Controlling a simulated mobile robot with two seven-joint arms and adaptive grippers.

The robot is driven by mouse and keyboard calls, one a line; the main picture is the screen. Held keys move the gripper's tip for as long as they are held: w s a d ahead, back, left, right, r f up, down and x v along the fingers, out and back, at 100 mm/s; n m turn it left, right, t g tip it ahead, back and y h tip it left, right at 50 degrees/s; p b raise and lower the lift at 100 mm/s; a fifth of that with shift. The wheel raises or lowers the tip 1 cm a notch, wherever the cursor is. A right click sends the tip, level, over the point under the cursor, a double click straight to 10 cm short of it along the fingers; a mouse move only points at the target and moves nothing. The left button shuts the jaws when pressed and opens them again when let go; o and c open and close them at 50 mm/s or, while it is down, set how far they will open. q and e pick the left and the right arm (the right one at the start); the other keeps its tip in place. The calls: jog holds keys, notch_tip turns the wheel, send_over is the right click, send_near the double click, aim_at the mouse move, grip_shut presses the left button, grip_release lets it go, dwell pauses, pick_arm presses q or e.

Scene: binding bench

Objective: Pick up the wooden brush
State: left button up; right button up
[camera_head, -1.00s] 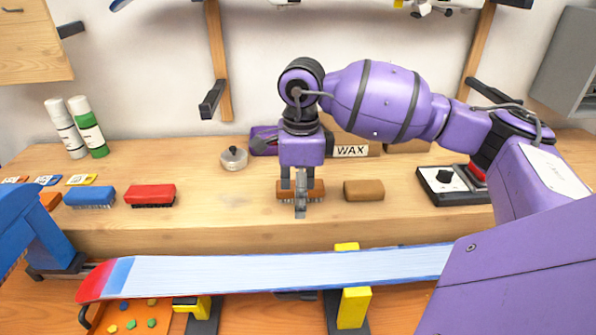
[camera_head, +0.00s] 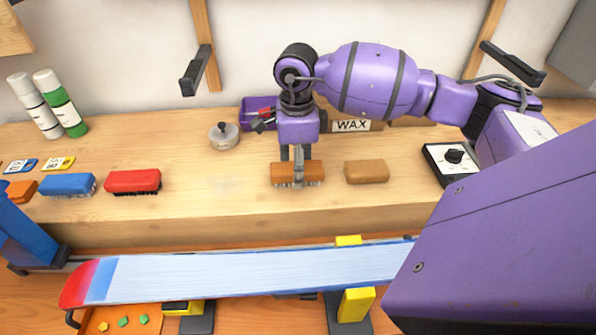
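The wooden brush (camera_head: 284,173) is a brown block with pale bristles, lying on the bench in the middle of the view. My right gripper (camera_head: 298,172) points down over it from behind. One finger passes in front of the brush's middle. The far finger is mostly hidden, so I cannot tell whether the fingers press on the brush. The brush appears at bench level. My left gripper is not in view.
A brown block (camera_head: 367,172) lies right of the brush. Red (camera_head: 133,181) and blue (camera_head: 67,185) brushes lie left. A ski (camera_head: 240,273) lies in front. Bench left of the brush is clear.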

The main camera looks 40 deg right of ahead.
jog(key=shift+f, duration=0.9)
jog(key=shift+c, duration=0.2)
jog(key=c, duration=1.3)
jog(key=shift+r, duration=0.15)
jog(key=shift+w+r, duration=0.1)
jog(key=shift+r, duration=0.15)
notch_tip(320, 180, up, 2)
jog(key=s+a+r, duration=0.2)
jog(key=s+r, duration=0.1)
jog(key=s, duration=0.1)
jog(key=s+a+r, duration=0.3)
jog(key=r, duration=0.1)
jog(key=s+a+r+b, duration=0.1)
jog(key=s+a+r, duration=0.2)
jog(key=s, duration=0.1)
jog(key=shift+s+r, duration=0.15)
jog(key=shift+s, duration=0.2)
